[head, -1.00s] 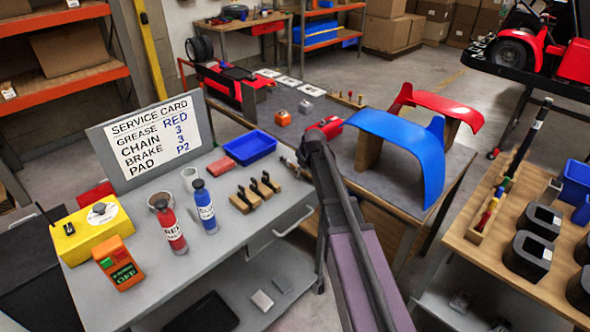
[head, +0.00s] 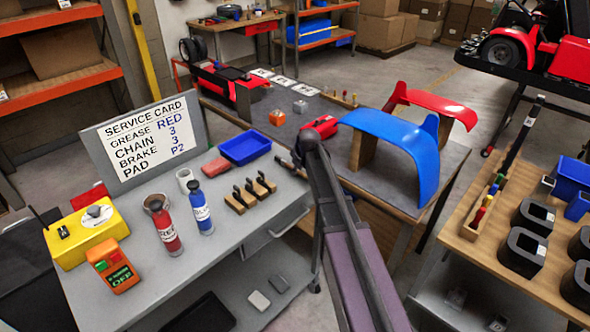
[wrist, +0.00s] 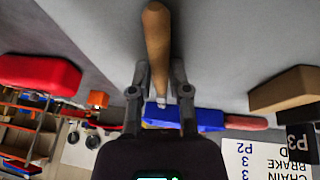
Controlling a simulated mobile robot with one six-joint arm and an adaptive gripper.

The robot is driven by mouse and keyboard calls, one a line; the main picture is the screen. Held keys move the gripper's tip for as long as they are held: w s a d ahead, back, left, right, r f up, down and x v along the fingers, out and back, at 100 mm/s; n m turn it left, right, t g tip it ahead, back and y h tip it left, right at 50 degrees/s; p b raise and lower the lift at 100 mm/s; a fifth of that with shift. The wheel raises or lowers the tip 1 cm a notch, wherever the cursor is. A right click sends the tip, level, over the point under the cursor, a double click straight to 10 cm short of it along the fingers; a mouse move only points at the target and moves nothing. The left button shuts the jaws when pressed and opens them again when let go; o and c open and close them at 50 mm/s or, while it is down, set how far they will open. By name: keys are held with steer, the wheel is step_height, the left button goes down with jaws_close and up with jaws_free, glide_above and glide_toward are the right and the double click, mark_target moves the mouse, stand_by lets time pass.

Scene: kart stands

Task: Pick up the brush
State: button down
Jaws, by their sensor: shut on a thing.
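The brush (wrist: 157,45) shows in the wrist view as a tan wooden handle with a small silvery part below it. It runs between the two fingers of my gripper (wrist: 159,80), which is shut on it. The brush's bristle end is not clearly visible. In the head view my gripper (head: 287,163) is a small dark shape near the grey bench's back right edge, partly hidden by my arm. I cannot make out the brush clearly there.
A blue fender (head: 415,140) stands on the table behind.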

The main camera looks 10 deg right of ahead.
steer(key=shift+r, duration=0.2)
step_height(320, 180, up, 4)
steer(key=p, duration=0.3)
steer(key=shift+f+p, duration=0.25)
steer(key=shift+p, duration=0.15)
steer(key=s+d+r+p, duration=0.1)
steer(key=s, duration=1.5)
steer(key=shift+d, duration=0.15)
steer(key=shift+r, duration=0.15)
step_height(320, 180, up, 16)
steer(key=p, duration=1.6)
steer(key=shift+r+p, duration=0.15)
steer(key=shift+p, duration=0.15)
steer(key=shift+s, duration=0.1)
